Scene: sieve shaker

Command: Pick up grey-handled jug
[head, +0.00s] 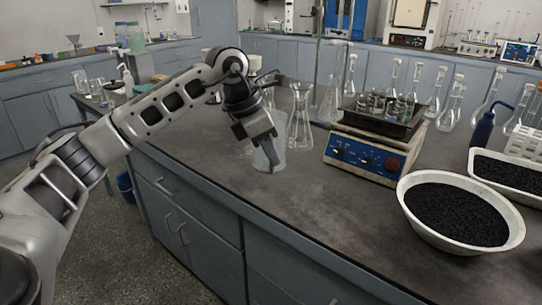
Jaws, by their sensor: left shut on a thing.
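My left gripper (262,138) reaches in from the left over the near part of the dark bench top. It points down and is shut on the grey-handled jug (279,160), a clear vessel at the bench's front edge. The gripper covers most of the handle, so handle and fingers are hard to tell apart. The jug looks upright; I cannot tell whether its base touches the bench. My right gripper is not in view.
A clear conical flask (300,125) stands close to the right of the jug. Further right are a shaker (362,153) with a blue front panel, a white bowl of black grains (457,216) and several tall flasks. Bare bench top (310,205) lies in front.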

